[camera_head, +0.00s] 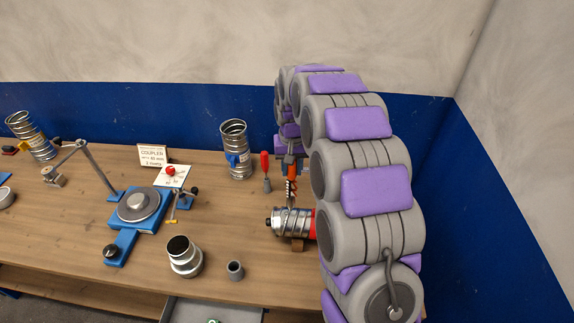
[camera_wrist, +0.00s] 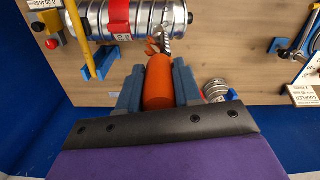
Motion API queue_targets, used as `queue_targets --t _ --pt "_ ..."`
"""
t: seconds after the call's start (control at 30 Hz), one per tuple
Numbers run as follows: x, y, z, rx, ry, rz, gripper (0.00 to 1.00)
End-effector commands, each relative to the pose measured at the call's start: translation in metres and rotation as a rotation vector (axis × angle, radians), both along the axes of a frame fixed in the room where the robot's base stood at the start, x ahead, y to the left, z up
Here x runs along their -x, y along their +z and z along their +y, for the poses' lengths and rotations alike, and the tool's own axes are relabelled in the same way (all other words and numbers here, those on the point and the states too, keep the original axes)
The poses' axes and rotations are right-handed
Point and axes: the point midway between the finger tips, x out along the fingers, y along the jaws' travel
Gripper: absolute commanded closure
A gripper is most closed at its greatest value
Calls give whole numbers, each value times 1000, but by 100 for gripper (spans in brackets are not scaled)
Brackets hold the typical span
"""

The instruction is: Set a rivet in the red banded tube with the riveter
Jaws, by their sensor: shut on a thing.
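The red banded tube (camera_head: 293,222) lies on its side on a small wooden support at the bench's right. Its red band is partly hidden by my arm in the head view. In the wrist view the silver tube (camera_wrist: 146,17) crosses the top, with its red band (camera_wrist: 116,18) and a small white label. My gripper (camera_wrist: 158,78) is shut on the riveter (camera_wrist: 158,88), whose orange body sits between the blue fingers. The riveter's metal nose points at the tube. In the head view the riveter (camera_head: 291,188) is just above the tube; I cannot tell whether they touch.
A red-handled tool (camera_head: 266,168) and an upright duct (camera_head: 235,155) stand behind the tube. A coupler (camera_head: 183,258) and small grey cup (camera_head: 235,270) stand in front. A blue turntable fixture (camera_head: 138,208) is left. The blue wall is close behind.

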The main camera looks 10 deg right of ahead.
Motion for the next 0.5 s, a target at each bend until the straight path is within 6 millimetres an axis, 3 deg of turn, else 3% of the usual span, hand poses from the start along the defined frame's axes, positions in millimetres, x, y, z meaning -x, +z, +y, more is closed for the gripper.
queue_targets --t 0.27,0.5 --pt "0 1 13 8 3 -1 100" --pt "0 1 5 4 3 -1 100"
